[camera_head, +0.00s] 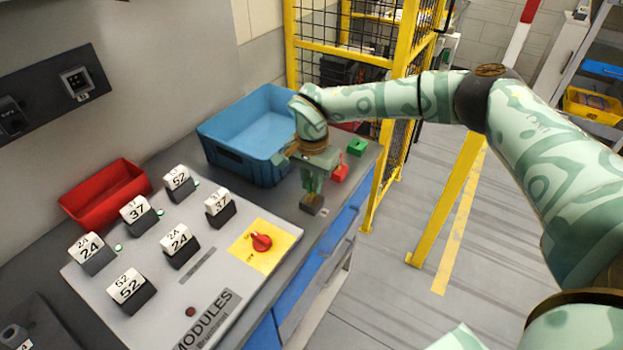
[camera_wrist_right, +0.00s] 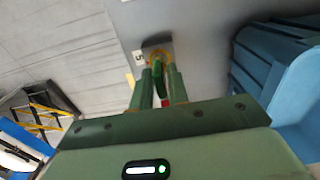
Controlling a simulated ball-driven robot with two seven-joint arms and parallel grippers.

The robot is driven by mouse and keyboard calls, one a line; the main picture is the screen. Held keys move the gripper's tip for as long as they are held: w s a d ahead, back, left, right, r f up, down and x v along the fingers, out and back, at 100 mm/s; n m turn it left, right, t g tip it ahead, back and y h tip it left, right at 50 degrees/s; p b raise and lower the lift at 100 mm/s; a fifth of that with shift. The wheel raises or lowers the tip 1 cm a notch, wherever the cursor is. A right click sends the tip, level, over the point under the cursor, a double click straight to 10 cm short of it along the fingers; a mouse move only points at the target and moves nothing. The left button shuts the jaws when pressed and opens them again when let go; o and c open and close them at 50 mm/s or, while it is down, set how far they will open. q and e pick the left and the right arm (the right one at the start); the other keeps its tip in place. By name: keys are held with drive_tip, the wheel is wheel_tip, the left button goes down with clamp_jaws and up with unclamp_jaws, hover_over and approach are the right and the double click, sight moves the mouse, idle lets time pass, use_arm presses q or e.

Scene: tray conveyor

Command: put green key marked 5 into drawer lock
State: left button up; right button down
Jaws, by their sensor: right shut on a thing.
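My right gripper (camera_head: 313,190) points down over the bench's front edge, beyond the control panel. It is shut on a small green thing, which I take for the green key (camera_wrist_right: 158,72); the fingers hide most of it and I cannot read a 5 on it. Right below the fingertips is a small dark grey block with a yellow ring, apparently the drawer lock (camera_head: 312,208). It also shows in the wrist view (camera_wrist_right: 165,43), at the fingertips (camera_wrist_right: 160,68). I cannot tell whether the key is inside it. My left gripper is not in view.
A blue crate (camera_head: 222,155) stands close behind the right gripper. A red block (camera_head: 340,173) and a green block (camera_head: 357,147) sit just to its right. The panel (camera_head: 215,265) with numbered modules and a red knob (camera_head: 261,242) lies left. A red bin (camera_head: 103,193) is further left.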

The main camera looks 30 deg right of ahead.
sight(311, 179)
drive_tip(key=shift+f+b, duration=0.4)
drive_tip(key=shift+f, duration=0.9)
drive_tip(key=c, duration=1.3)
unclamp_jaws()
wheel_tip(311, 179, up, 16)
drive_tip(key=p, duration=0.2)
drive_tip(key=shift+r+p, duration=0.15)
drive_tip(key=shift+p, duration=0.2)
